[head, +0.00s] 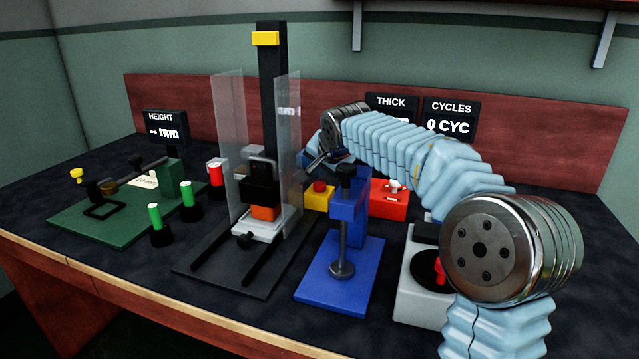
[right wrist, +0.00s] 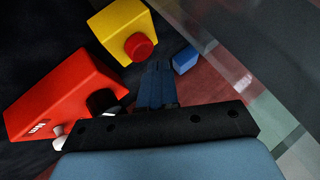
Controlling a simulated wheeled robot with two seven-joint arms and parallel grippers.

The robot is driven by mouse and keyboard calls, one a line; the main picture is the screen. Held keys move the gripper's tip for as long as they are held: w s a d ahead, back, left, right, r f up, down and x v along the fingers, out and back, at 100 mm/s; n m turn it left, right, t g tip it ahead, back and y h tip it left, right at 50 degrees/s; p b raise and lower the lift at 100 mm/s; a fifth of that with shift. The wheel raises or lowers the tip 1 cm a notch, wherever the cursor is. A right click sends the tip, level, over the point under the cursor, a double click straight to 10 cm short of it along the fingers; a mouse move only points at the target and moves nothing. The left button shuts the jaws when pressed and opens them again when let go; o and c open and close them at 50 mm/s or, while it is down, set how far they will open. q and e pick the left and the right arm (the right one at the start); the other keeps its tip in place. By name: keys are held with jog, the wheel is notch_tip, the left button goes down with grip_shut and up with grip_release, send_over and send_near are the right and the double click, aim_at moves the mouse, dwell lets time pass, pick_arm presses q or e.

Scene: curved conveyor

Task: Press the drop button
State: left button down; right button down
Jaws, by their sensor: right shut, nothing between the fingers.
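The drop button is most likely the red button (head: 320,186) on the small yellow box (head: 318,202), just right of the drop tower (head: 272,95). In the right wrist view the yellow box (right wrist: 112,27) and its red button (right wrist: 139,46) stand just beyond and left of the fingertips. My right gripper (head: 306,171) is shut and empty, above and close to the yellow box; its fingers also show in the right wrist view (right wrist: 158,72). I see no contact between fingers and button. My left gripper is not in view.
Clear guard panels (head: 229,140) flank the tower, close to my right gripper. A blue stand (head: 335,285) is in front of the yellow box. A red box (head: 388,205) with a switch is to the right. A green fixture (head: 120,215) and several green-capped posts are at left.

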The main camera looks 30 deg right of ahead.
aim_at(322, 185)
jog(key=shift+r+p, duration=1.85)
jog(key=shift+r, duration=0.7)
jog(key=shift+f, duration=0.1)
